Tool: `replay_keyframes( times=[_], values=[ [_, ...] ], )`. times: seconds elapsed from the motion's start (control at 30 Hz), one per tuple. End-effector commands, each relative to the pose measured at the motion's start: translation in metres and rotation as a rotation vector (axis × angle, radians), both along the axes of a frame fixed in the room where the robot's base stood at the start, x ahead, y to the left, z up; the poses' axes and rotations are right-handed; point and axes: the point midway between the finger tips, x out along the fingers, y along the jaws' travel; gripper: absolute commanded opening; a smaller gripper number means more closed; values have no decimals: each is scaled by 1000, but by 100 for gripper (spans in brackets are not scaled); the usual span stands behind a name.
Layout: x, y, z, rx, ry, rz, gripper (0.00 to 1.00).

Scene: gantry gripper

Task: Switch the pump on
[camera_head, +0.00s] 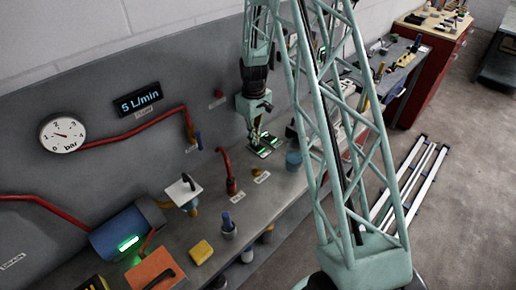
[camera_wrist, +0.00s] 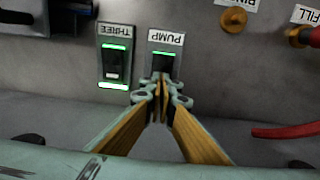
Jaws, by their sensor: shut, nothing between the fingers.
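The pump switch (camera_wrist: 163,66) is a dark rocker on a panel under an upside-down PUMP label (camera_wrist: 165,38) in the wrist view. A green bar glows at its far edge; its near part is hidden behind my fingertips. My gripper (camera_wrist: 163,88) is shut and empty, its tips at the switch's near side. I cannot tell if they touch it. In the head view my gripper (camera_head: 254,140) points down beside the green-lit switches (camera_head: 268,144). A blue machine (camera_head: 117,236) with a green light stands at the lower left.
The switch labelled THREE (camera_wrist: 115,65) is close on the left, with green bars at both ends. A brass knob (camera_wrist: 233,20) and a red handle (camera_wrist: 285,131) are to the right. A display (camera_head: 138,98) reads 5 L/min. A bar gauge (camera_head: 63,132) hangs on the wall panel.

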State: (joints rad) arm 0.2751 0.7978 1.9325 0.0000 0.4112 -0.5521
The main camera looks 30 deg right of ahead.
Motion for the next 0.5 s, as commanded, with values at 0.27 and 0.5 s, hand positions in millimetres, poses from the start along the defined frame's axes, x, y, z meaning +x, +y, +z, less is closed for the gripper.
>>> replay_keyframes(
  times=[0.27,0.5],
  values=[
    [0,0,2,0,0,0,0],
    [0,0,12,0,0,0,0]
  ],
)
